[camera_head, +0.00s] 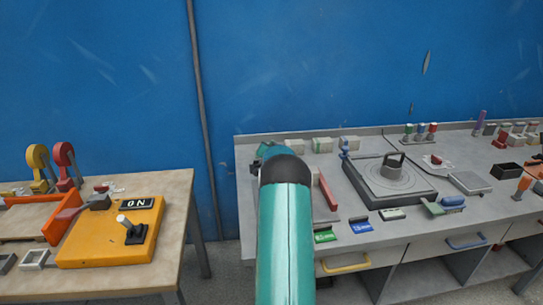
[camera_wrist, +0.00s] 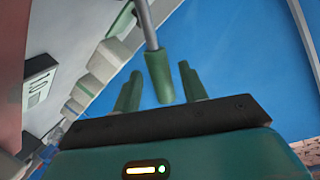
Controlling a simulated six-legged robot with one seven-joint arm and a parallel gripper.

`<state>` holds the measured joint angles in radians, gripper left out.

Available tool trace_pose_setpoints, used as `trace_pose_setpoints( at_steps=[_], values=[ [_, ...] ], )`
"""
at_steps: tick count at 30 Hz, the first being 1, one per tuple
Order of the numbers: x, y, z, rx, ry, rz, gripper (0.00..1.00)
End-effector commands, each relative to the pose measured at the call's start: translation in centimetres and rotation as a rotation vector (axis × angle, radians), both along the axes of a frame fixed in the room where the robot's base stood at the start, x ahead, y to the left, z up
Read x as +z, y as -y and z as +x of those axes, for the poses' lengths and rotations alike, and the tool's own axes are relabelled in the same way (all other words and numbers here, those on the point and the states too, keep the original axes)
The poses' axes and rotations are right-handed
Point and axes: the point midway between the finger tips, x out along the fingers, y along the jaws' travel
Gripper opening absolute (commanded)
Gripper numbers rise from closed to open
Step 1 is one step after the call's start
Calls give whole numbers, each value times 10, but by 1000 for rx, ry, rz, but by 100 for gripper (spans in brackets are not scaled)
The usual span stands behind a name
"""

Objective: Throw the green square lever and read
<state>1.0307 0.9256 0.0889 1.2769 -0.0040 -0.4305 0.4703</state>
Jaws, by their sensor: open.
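A lever with a grey shaft and a green square grip (camera_wrist: 158,76) shows in the wrist view. My gripper (camera_wrist: 161,72) is open, with one green finger on each side of the grip. I see a gap beside the grip on both sides. In the head view my teal arm hides the lever and most of my gripper (camera_head: 268,152). A small light plate with dark marks (camera_wrist: 38,88) stands at the left of the wrist view; it is turned sideways and I cannot read it.
A grey workbench (camera_head: 240,150) carries a black-framed plate with a handle (camera_head: 392,172), a green tag (camera_head: 325,236) and a blue tag (camera_head: 361,227). On the left wooden table (camera_head: 180,190) a yellow box (camera_head: 85,240) has a white-knobbed lever and a sign (camera_head: 136,204) reading ON.

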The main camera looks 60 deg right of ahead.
Motion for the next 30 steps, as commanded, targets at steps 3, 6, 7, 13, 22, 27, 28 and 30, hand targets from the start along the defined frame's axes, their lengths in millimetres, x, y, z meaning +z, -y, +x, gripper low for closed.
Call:
trace_pose_setpoints(
  at_steps=[3, 6, 7, 13, 22, 27, 28, 30],
  values=[
    [5, -14, -10, 0, 0, 0, 43],
    [8, -27, -20, -1, 0, 0, 43],
    [9, -31, -23, -1, 0, 0, 43],
    [16, -60, -43, -1, -1, 0, 43],
    [24, -96, -68, -1, 0, 0, 43],
    [25, -101, -71, -1, 0, 1, 43],
    [25, -101, -71, 0, 0, 0, 43],
    [25, -101, -71, 0, 0, 0, 43]
  ],
)
